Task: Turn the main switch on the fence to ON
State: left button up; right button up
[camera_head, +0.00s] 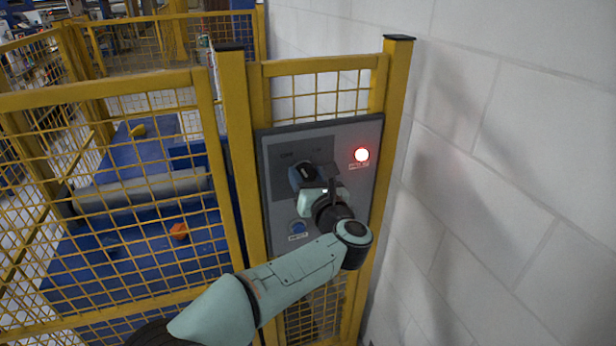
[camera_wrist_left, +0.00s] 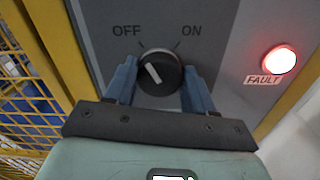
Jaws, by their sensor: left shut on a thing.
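The main switch is a round black knob (camera_wrist_left: 160,73) on a grey control panel (camera_wrist_left: 215,45), with OFF printed at its upper left and ON at its upper right. Its white pointer line tilts to the upper left, toward OFF. My left gripper (camera_wrist_left: 159,80) is shut on the knob, with one blue finger on each side of it. My right gripper is not in view.
A red FAULT lamp (camera_head: 361,155) is lit at the panel's upper right. A blue button (camera_head: 298,227) sits low on the panel. Yellow fence posts (camera_head: 391,90) flank the panel. A white block wall (camera_head: 500,150) stands close on the right.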

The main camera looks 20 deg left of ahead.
pick_arm(q)
jog(key=m, duration=0.3)
jog(key=m+p, duration=0.1)
jog(key=m, duration=0.3)
jog(key=shift+d+p, duration=0.1)
jog(key=shift+p, duration=0.2)
jog(key=m+p, duration=0.2)
jog(key=m, duration=0.3)
jog(key=shift+f+m, duration=0.1)
jog(key=shift+m, duration=0.3)
jog(key=o, duration=1.1)
jog(key=shift+c, duration=0.2)
jog(key=shift+d, duration=0.1)
